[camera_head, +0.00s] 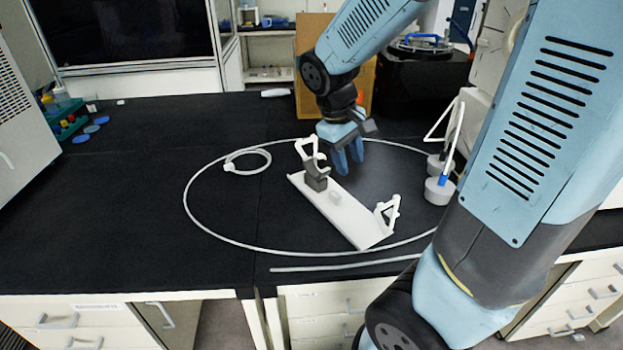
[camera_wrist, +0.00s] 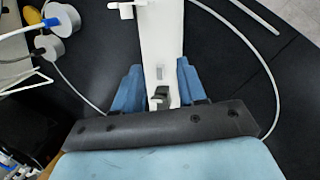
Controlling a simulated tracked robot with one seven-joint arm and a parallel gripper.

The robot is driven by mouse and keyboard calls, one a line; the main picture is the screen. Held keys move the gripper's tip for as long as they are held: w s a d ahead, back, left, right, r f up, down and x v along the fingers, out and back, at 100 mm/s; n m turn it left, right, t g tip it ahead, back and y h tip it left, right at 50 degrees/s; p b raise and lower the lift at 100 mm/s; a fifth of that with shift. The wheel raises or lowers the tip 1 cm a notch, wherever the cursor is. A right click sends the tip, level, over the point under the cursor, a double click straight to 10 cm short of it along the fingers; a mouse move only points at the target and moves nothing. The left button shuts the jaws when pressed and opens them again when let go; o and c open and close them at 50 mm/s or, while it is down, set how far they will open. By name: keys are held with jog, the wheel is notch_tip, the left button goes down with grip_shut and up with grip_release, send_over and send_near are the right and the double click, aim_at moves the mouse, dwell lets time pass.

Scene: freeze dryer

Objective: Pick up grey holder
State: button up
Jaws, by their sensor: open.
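A white board (camera_head: 348,215) lies on the black bench with white brackets at its two ends. A small dark grey holder (camera_head: 316,178) sits on the board's far end, beside the far white bracket (camera_head: 308,150). My gripper (camera_head: 348,163) hangs just above and right of that end, its blue fingers pointing down. In the wrist view, my open fingers (camera_wrist: 160,85) stand on either side of the white board (camera_wrist: 163,40). A small grey piece (camera_wrist: 161,97) shows between them, partly hidden by the dark gripper body; I cannot tell whether they touch it.
Two grey cylinders stand to the right with white tubes, the nearer one (camera_head: 439,190) with a blue fitting. A white hose (camera_head: 205,222) loops around the board. A white rod (camera_head: 345,264) lies near the front edge. The left of the bench is mostly clear.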

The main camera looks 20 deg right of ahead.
aim_at(328, 170)
jog(key=w+a+f+n+h, duration=0.1)
jog(key=w+f+n+h, duration=0.2)
jog(key=f, duration=0.2)
jog(key=w+a+f+n+t+h, duration=0.1)
jog(key=w+a+f+n+h, duration=0.1)
jog(key=w+f+n+h, duration=0.1)
jog(key=w+a+f+n+h, duration=0.2)
jog(key=w+f+n+h, duration=0.1)
jog(key=f, duration=0.4)
jog(key=shift+w+a+f+t+h, duration=0.1)
jog(key=shift+w+f+t+h, duration=0.3)
jog(key=shift+h, duration=0.4)
jog(key=w+a+n+t+h, duration=0.1)
jog(key=n+t, duration=0.1)
jog(key=w+a+f+n+t+h, duration=0.1)
jog(key=w+a+n, duration=0.1)
jog(key=shift+a+f+t+h, duration=0.15)
jog(key=shift+a+t+h, duration=0.15)
jog(key=shift+t, duration=0.1)
jog(key=shift+w+a+n+t, duration=0.35)
jog(key=shift+a+n+t, duration=0.1)
jog(key=shift+n+t, duration=0.15)
jog(key=x, duration=0.8)
jog(key=shift+x, duration=2.85)
jog(key=shift+w+a+r, duration=0.15)
jog(key=shift+w+r, duration=0.05)
jog(key=shift+r, duration=0.05)
jog(key=shift+c, duration=0.5)
grip_shut()
